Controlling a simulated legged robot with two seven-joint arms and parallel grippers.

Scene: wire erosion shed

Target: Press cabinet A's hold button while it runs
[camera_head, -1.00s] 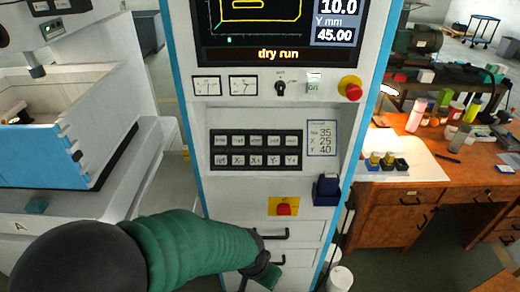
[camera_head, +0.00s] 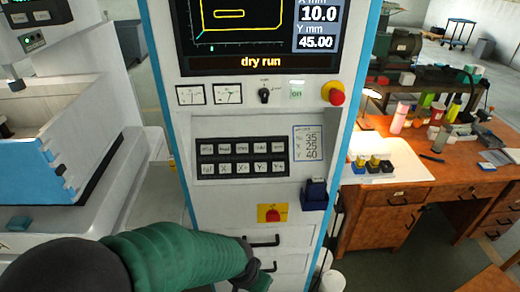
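Cabinet A (camera_head: 160,70) is a tall light-grey cabinet with blue edges. Its screen (camera_head: 240,30) reads "dry run", X 10.0 and Y 45.00. Below it, a black key panel (camera_head: 242,157) holds two rows of keys; the lower row shows X-, X+, Y- and Y+. The upper row's labels are too small to read surely, so I cannot tell which is hold. My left arm, in a green sleeve, enters from the lower left. Its gripper (camera_head: 258,277) is by the drawer handles, well below the keys; its fingers are not clear. My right gripper is not in view.
A red emergency button (camera_head: 334,93) and a black rotary switch (camera_head: 264,95) sit above the keys. A red switch on a yellow plate (camera_head: 271,213) and a dark blue box (camera_head: 315,195) sit below. Handles (camera_head: 263,241) stick out. A wooden bench (camera_head: 390,215) stands right.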

